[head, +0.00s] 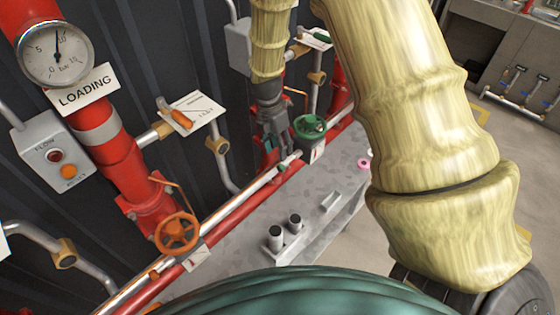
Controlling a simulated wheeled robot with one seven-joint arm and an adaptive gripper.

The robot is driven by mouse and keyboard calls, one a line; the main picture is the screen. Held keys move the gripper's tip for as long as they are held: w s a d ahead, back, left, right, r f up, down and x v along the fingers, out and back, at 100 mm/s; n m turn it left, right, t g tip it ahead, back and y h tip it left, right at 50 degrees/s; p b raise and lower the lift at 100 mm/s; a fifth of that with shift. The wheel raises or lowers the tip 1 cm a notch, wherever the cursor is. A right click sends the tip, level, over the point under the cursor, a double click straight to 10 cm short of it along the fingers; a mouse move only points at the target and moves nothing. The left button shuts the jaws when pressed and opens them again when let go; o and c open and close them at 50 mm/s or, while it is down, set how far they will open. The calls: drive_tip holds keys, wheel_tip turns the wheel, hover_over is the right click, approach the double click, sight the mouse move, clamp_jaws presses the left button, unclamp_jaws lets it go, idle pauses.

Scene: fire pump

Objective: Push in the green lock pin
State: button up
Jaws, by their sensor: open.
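A small green piece (283,166), which looks like the green lock pin, sits on the pale pipe just below and left of the green handwheel (310,127). It is too small to tell how far it stands out. My gripper (273,148) hangs from the pale arm at the upper middle, left of the green handwheel. Its dark fingers point down and are open, and they show nothing held. The fingertips are just above and left of the green piece. I cannot tell whether they touch it.
An orange handwheel (176,233) stands on the red pipe at the left. A grey bench (335,180) carries two dark cylinders and a pink ring (364,163). A gauge (56,54) and a control box (55,152) are at the left. Open floor lies at the right.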

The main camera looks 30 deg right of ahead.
sight(281, 164)
drive_tip(key=shift+s+d+f+p, duration=0.1)
drive_tip(key=shift+s+f+p, duration=0.2)
drive_tip(key=shift+f, duration=0.9)
drive_tip(key=shift+s+d+f+p, duration=0.1)
drive_tip(key=shift+f+p, duration=0.35)
drive_tip(key=shift+f, duration=0.75)
drive_tip(key=shift+s+f+p, duration=0.2)
drive_tip(key=shift+f+p, duration=0.15)
drive_tip(key=shift+f, duration=0.85)
clamp_jaws()
